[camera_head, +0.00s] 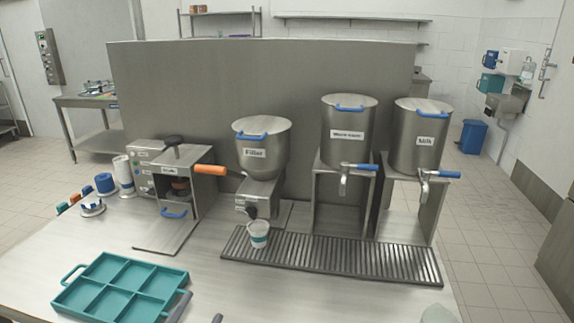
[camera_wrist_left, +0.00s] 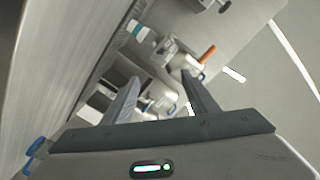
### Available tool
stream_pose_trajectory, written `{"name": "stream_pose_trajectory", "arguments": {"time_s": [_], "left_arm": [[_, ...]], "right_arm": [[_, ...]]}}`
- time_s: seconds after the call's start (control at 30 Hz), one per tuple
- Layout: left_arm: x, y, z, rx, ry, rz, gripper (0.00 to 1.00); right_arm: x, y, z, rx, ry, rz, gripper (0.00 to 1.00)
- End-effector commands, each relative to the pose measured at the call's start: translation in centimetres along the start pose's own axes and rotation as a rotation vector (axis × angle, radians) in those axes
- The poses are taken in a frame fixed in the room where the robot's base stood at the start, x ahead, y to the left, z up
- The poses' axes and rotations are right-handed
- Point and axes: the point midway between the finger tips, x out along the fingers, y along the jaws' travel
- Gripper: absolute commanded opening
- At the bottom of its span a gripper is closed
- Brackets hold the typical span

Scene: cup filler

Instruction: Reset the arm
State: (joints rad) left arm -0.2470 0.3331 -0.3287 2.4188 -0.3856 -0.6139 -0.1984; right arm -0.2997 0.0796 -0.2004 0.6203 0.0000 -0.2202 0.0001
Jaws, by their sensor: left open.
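My left gripper (camera_head: 198,312) shows only as fingertips at the bottom edge of the head view, just right of the teal tray's near corner. In the left wrist view its two fingers (camera_wrist_left: 162,100) stand wide apart with nothing held between them. A grey rounded shape at the bottom right of the head view is too cut off to identify; no right gripper fingers show.
The teal compartment tray (camera_head: 125,282) looks empty. Behind stand the sealer with an orange handle (camera_head: 210,169), the filler hopper (camera_head: 262,142), and two blue-handled dispensers (camera_head: 349,130), the right one labelled Milk (camera_head: 424,140), above the drip grate (camera_head: 330,260). Bare counter lies between tray and grate.

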Motion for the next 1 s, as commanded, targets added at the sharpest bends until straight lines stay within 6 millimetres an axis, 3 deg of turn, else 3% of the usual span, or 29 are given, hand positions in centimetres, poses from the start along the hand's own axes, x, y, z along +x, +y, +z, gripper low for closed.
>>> {"name": "stream_pose_trajectory", "arguments": {"time_s": [0.27, 0.53, 0.67, 0.8, 1.0], "left_arm": [[-1.0, 1.3, 3.1, -0.077, -0.124, 0.039, 0.53], [-3.9, 4.2, 8.2, -0.208, -0.344, 0.111, 0.53], [-6.7, 6.6, 11.3, -0.298, -0.501, 0.166, 0.53], [-11.1, 9.8, 14.7, -0.409, -0.704, 0.241, 0.53], [-16.8, 13.2, 17.2, -0.518, -0.924, 0.325, 0.53]], "right_arm": [[0.0, 0.0, -0.1, 0.000, 0.001, 0.000, 0.31], [0.0, 0.1, -0.2, 0.000, 0.003, 0.001, 0.31], [0.0, 0.0, 0.0, 0.000, 0.001, 0.000, 0.31], [0.0, 0.0, 0.0, 0.001, 0.001, 0.000, 0.31], [0.0, 0.0, 0.0, 0.000, 0.000, 0.000, 0.31]]}}
